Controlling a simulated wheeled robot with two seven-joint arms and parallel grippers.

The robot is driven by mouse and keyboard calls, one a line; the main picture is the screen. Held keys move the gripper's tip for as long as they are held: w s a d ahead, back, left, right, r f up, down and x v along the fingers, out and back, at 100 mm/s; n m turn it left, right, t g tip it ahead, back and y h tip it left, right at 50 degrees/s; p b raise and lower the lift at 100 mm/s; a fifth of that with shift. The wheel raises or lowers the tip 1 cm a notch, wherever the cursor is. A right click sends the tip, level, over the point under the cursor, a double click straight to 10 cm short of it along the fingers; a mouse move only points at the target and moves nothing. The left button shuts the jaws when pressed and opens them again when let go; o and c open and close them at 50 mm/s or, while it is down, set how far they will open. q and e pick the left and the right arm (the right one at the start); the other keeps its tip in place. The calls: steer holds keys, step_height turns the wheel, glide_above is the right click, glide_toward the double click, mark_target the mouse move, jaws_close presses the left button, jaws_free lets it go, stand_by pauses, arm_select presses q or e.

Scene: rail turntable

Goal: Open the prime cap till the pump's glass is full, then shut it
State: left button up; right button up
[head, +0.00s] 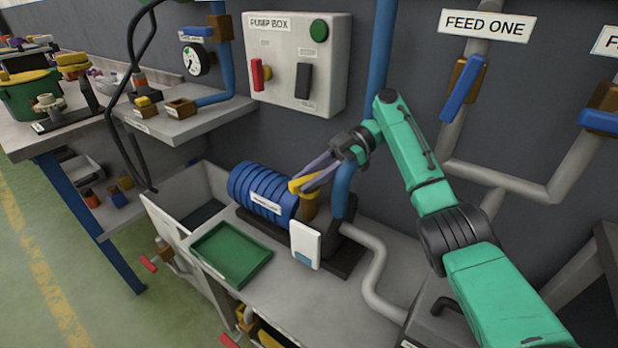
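The blue ribbed pump (262,190) sits on the bench with a label on its side. A brass-coloured neck (310,207) rises at its right end, with a yellow piece (296,186), seemingly the prime cap, at its top. The pump's glass (306,243) is a pale upright panel in front, with a small blue area low down. My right gripper (311,178) reaches in from the right, its purple-grey fingers at the yellow piece. The fingers overlap it, so I cannot tell whether they grip it. My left gripper is not in view.
A green tray (230,252) lies on the bench in front of the pump. The pump box (297,62) with a red lever (257,75) is on the wall above. A grey pipe (376,270) bends down at the right. A side bench (75,134) holds a green bin (30,98).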

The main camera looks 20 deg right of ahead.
steer(key=shift+o, duration=1.2)
